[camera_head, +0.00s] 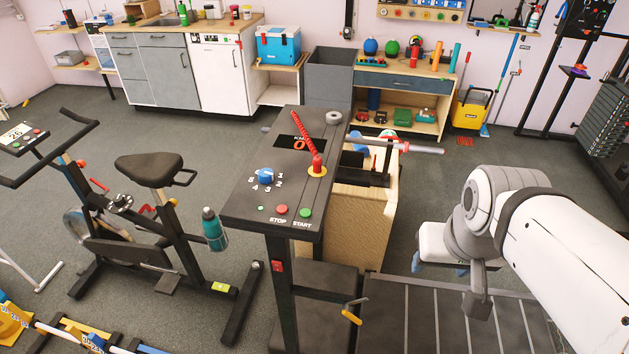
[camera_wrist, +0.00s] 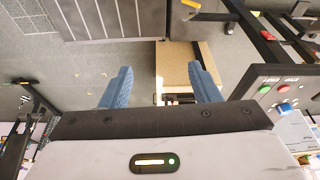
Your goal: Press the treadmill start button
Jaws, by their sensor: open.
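The treadmill console (camera_head: 243,205) is a dark slanted panel in the middle of the head view. Its green START button (camera_head: 305,213) is at the lower right corner, beside the red STOP button (camera_head: 281,209). In the wrist view the green button (camera_wrist: 265,90) and the red button (camera_wrist: 284,88) show at the right edge, with the labels upside down. My gripper (camera_head: 438,267) is to the right of the console and apart from it, partly hidden behind my wrist. In the wrist view its blue fingers (camera_wrist: 160,72) are spread wide with nothing between them.
The console also has a blue dial (camera_head: 266,176) and a red lever-like part with a red cord (camera_head: 317,165). An exercise bike (camera_head: 150,168) with a teal bottle (camera_head: 213,228) stands left. A wooden box (camera_head: 345,225) is behind the console. The treadmill deck (camera_head: 410,315) lies below my arm.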

